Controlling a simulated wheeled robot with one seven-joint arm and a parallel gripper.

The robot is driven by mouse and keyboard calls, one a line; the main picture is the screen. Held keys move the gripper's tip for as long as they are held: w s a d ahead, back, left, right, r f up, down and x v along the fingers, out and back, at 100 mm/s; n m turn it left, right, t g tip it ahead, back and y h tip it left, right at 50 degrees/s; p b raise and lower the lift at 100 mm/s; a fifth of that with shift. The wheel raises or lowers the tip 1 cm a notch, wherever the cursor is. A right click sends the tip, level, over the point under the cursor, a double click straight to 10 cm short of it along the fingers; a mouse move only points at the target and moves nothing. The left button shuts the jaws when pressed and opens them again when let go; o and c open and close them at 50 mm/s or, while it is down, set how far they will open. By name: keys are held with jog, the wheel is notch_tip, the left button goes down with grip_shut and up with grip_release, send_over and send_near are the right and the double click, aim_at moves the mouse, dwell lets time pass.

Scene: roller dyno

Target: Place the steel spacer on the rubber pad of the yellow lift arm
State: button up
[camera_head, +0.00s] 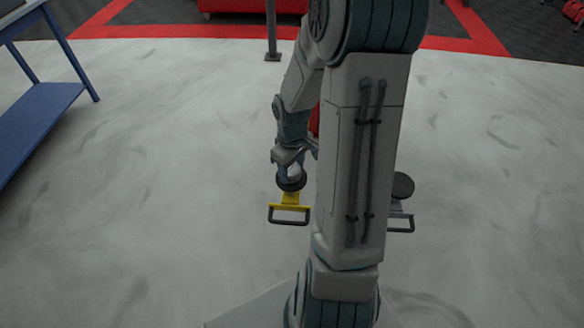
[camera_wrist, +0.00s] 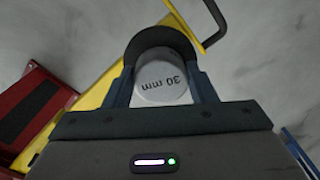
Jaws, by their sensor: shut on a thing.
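My gripper (camera_head: 290,166) is shut on the steel spacer (camera_wrist: 162,83), a pale round piece marked "30 mm", with a finger on each side of it. The yellow lift arm (camera_head: 290,208) is directly below my gripper in the head view. It also shows in the wrist view (camera_wrist: 180,18). Its round black rubber pad (camera_head: 292,183) is under the spacer; its dark rim (camera_wrist: 160,38) shows around the far side of the spacer in the wrist view. I cannot tell whether the spacer touches the pad.
A grey arm with another round black pad (camera_head: 402,186) is to the right, partly hidden by my arm. A red part (camera_wrist: 45,105) lies beside the yellow arm in the wrist view. A blue table (camera_head: 40,115) stands at left. The pale floor around is clear.

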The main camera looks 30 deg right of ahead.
aim_at(292, 170)
jog(key=shift+f, duration=0.2)
jog(key=o, duration=1.1)
jog(key=shift+r, duration=0.1)
notch_tip(292, 170, up, 11)
jog(key=p, duration=0.2)
jog(key=shift+s+a+r+m+t, duration=0.45)
jog(key=shift+s+a+r+m, duration=0.3)
jog(key=shift+s+a+r, duration=1)
jog(key=shift+s+a+r+m+t, duration=0.6)
jog(key=shift+s+a+r, duration=0.6)
jog(key=shift+s+a, duration=1.05)
jog(key=shift+s+a+r+m+t, duration=0.35)
jog(key=shift+s+a+r+m, duration=0.5)
jog(key=shift+s+a+r, duration=0.9)
